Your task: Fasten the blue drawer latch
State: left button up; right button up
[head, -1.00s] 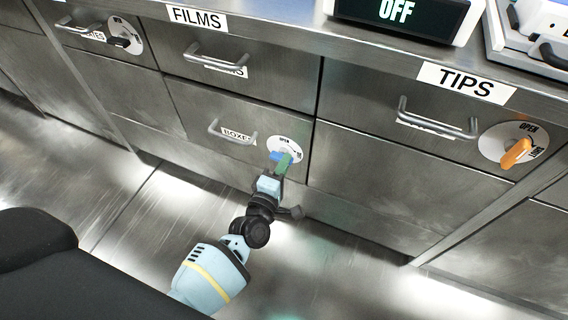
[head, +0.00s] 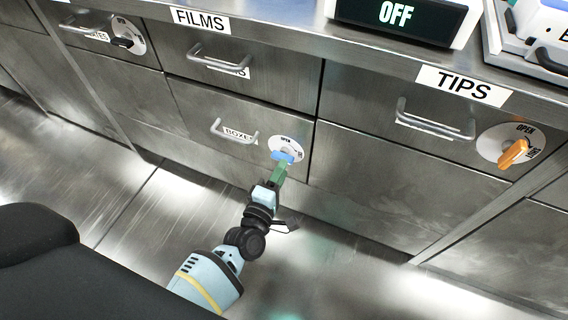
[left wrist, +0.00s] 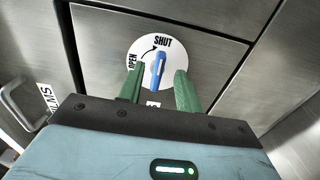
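The blue drawer latch (head: 283,156) is a small blue handle on a white round plate (head: 273,144), on the right part of the drawer labelled BOXES. In the left wrist view the blue latch (left wrist: 158,70) points up at the word SHUT, with OPEN at the plate's left. My left gripper (head: 280,168) is just in front of and below the latch. Its green fingers (left wrist: 160,80) are apart, one at each side of the latch in the picture, with gaps between. My right gripper is not in view.
The BOXES drawer handle (head: 232,134) is left of the latch. An orange latch (head: 513,153) is at the right, below the TIPS label, and a black latch (head: 122,42) at the far left. A display reading OFF (head: 400,16) stands on the counter. The floor before the drawers looks clear.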

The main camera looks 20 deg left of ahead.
pick_arm(q)
jog(key=s, duration=0.4)
jog(key=shift+s+p, duration=0.3)
jog(key=shift+p, duration=0.1)
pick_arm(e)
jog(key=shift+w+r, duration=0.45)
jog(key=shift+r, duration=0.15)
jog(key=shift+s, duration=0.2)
